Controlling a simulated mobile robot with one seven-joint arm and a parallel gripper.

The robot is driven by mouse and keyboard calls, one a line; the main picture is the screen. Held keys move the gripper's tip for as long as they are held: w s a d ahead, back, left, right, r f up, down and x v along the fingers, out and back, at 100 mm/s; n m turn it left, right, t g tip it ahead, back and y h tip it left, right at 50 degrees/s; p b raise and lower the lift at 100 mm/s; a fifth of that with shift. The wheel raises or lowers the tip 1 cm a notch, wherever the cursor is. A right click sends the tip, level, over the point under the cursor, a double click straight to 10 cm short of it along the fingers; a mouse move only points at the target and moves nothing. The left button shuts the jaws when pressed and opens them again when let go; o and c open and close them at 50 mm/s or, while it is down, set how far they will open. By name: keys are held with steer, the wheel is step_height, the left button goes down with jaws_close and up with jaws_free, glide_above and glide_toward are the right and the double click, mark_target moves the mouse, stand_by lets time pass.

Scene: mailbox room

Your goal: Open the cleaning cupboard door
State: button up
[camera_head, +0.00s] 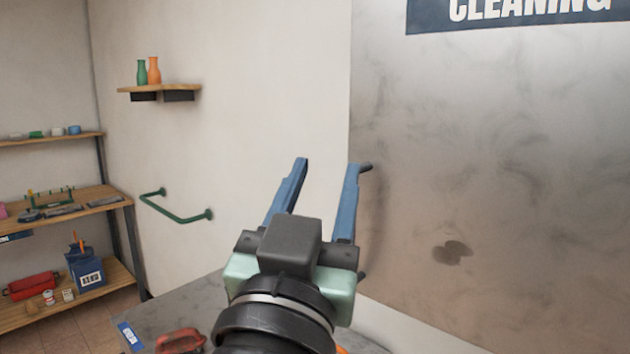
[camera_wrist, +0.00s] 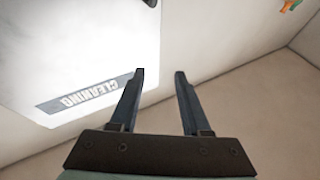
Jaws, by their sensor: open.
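The cleaning cupboard door (camera_head: 480,150) is a large grey, stained metal panel on the right of the head view, with a dark CLEANING sign (camera_head: 520,14) at its top. In the wrist view the door (camera_wrist: 60,50) looks pale and turned, with the sign (camera_wrist: 90,94) slanting across it. My gripper (camera_head: 327,165) is open and empty, its two blue fingers pointing up by the door's left edge. A dark bracket end (camera_head: 365,167) shows just behind the right finger, probably part of the handle. Most of it is hidden, and I cannot tell whether the finger touches it.
A grey worktop (camera_head: 195,305) with a red object (camera_head: 180,341) lies below my arm. A green rail (camera_head: 175,214) and a small shelf (camera_head: 160,89) with two bottles are on the wall. Loaded shelving (camera_head: 70,205) stands at left.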

step_height(320, 180, down, 7)
steer(key=w+a+m+g+h+p, duration=0.2)
steer(key=w+m+g+h+p, duration=0.15)
steer(key=g+p, duration=0.2)
steer(key=p+x, duration=0.4)
steer(key=x, duration=0.8)
steer(key=shift+d+f+n+h+p, duration=0.2)
steer(key=shift+d+n+h+p, duration=0.15)
steer(key=shift+d+h+p, duration=0.1)
steer(key=shift+s+g, duration=0.15)
steer(key=shift+g, duration=0.1)
jaws_close()
